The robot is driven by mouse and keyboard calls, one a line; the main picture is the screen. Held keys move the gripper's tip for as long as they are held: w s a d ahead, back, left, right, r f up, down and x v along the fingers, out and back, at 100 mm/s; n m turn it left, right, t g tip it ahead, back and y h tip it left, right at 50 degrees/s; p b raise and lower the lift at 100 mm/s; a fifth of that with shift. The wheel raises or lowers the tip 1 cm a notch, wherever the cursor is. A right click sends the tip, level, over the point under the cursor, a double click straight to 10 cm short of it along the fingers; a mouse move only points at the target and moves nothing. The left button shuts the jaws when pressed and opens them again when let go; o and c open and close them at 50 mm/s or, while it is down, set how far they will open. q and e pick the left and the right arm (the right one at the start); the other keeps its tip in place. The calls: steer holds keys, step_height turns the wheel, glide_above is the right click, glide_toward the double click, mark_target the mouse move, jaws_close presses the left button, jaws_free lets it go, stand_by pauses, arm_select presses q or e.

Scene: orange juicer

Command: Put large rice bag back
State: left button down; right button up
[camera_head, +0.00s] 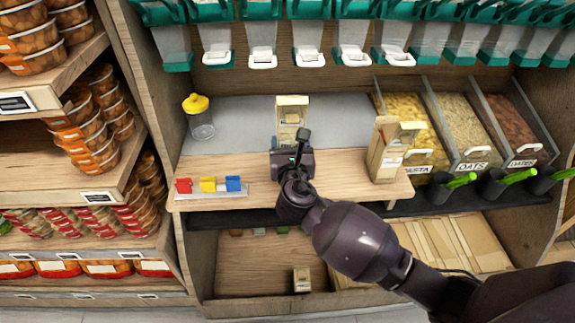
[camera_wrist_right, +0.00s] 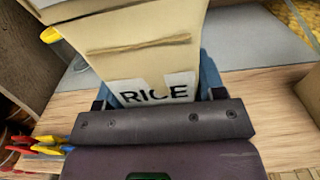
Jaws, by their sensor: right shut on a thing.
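A tan paper bag (camera_head: 291,108) stands at the middle of the wooden shelf in the head view, just beyond my right gripper (camera_head: 291,158). In the right wrist view this bag (camera_wrist_right: 140,48) fills the upper middle and carries a white label reading RICE. My right gripper (camera_wrist_right: 160,100) is shut on the rice bag, with blue finger parts at either side of it. The bag's lower part is hidden behind the gripper. Whether its base touches the shelf cannot be told. My left gripper is not in view.
A larger paper bag (camera_head: 386,150) stands right on the wooden counter (camera_head: 225,165). A yellow-lidded jar (camera_head: 199,118) is at the back left; coloured clips (camera_head: 208,185) lie at the front left. Bins labelled oats (camera_head: 462,130) and others stand right. A small bag (camera_head: 302,279) sits below.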

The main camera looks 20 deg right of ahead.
step_height(320, 180, down, 2)
step_height(320, 180, down, 4)
steer(key=shift+r+b, duration=0.15)
steer(key=shift+b, duration=0.85)
steer(key=shift+f, duration=0.5)
steer(key=shift+r, duration=0.25)
steer(key=shift+f, duration=0.15)
steer(key=o, duration=1.2)
